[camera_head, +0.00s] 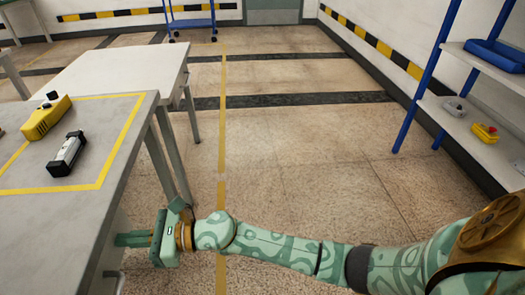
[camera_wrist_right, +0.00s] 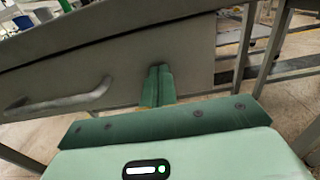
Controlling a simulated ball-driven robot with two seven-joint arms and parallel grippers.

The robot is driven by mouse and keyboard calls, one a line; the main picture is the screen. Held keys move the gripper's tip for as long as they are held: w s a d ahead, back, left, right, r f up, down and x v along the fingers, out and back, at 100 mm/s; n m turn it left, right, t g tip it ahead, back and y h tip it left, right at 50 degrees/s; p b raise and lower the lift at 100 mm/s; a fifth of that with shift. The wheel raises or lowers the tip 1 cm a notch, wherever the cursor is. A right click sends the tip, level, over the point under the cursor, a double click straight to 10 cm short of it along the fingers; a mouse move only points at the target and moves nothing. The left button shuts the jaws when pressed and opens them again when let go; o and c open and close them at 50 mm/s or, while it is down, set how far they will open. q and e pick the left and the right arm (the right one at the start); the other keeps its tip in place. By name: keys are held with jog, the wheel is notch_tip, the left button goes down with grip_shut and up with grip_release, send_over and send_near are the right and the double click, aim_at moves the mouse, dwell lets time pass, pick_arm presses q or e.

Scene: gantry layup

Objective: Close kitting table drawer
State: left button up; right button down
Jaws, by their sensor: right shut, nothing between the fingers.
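The grey kitting table (camera_head: 85,205) stands at the left in the head view. In the right wrist view, its drawer (camera_wrist_right: 195,62) shows as a flat grey front under the tabletop edge, with a bar handle (camera_wrist_right: 60,100) at the left. My right gripper (camera_head: 132,239) is at the table's side, below the top. In the wrist view, its green fingers (camera_wrist_right: 157,85) are shut and empty, pointing at the drawer front right of the handle. They are at or very near the front; contact is unclear. How far the drawer stands out cannot be told. My left gripper is out of view.
A yellow device (camera_head: 46,118) and a black-and-white device (camera_head: 66,155) lie on the tabletop inside yellow tape. A lighter table (camera_head: 120,75) stands behind. A blue-framed shelf (camera_head: 460,118) is at the right. The floor between is clear.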

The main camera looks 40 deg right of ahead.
jog(key=shift+w+a+r, duration=0.1)
jog(key=shift+r, duration=0.1)
jog(key=shift+r, duration=0.1)
dwell(0.4)
